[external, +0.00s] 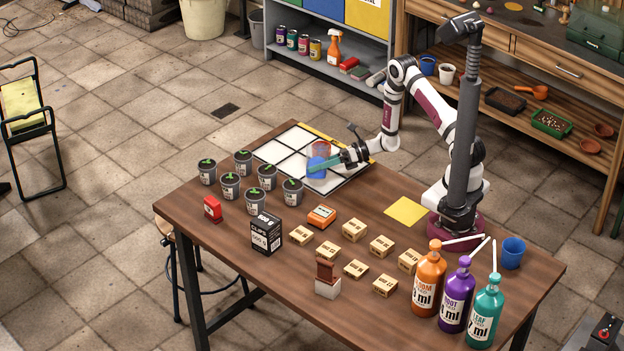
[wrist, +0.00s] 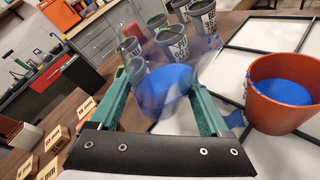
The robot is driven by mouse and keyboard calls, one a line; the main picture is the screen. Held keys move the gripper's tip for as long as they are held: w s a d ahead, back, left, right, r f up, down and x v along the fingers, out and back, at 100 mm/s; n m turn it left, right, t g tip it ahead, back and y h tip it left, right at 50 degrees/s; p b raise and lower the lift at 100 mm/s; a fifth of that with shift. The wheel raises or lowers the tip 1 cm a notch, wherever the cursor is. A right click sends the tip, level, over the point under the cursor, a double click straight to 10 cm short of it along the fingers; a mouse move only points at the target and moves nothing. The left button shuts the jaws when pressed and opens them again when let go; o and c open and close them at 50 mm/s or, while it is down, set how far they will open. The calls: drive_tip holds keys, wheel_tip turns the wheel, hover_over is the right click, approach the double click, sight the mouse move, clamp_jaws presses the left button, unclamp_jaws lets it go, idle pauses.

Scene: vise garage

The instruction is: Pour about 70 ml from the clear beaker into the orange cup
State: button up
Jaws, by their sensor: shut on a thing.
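My gripper (external: 326,167) has its teal fingers shut on the clear beaker (wrist: 200,65), which holds blue liquid. In the external view the beaker's blue contents (external: 317,168) show at the fingertips, over the panelled board. The beaker looks tilted in the wrist view, but the camera is rolled too, so its true tilt is hard to tell. The orange cup (wrist: 285,104) stands upright on the board, beside and apart from the beaker, and has blue liquid inside. It also shows just behind the beaker in the external view (external: 321,148). Small blue drops show near the beaker's rim.
The white board (external: 275,151) has dark dividing lines; a blue patch (wrist: 236,119) shows between beaker and cup. Several potted seedlings (external: 230,186) stand left of the board. Small boxes and bottles (external: 427,280) fill the table's front. A yellow sheet (external: 407,211) lies near my base.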

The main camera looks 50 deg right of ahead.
sight(315, 163)
idle(0.6)
drive_tip(key=shift+s+a+n+h, duration=0.3)
drive_tip(key=shift+a+n+h, duration=0.15)
drive_tip(key=shift+n, duration=0.25)
drive_tip(key=shift+s+a+r+n+h, duration=0.15)
drive_tip(key=shift+a+r+n+h, duration=0.15)
drive_tip(key=shift+r+n, duration=0.2)
drive_tip(key=shift+s+a+r+n+t+h, duration=0.2)
drive_tip(key=shift+a+r+n+t+h, duration=0.15)
drive_tip(key=shift+r+n+h, duration=0.35)
drive_tip(key=shift+f, duration=0.2)
drive_tip(key=shift+d, duration=0.15)
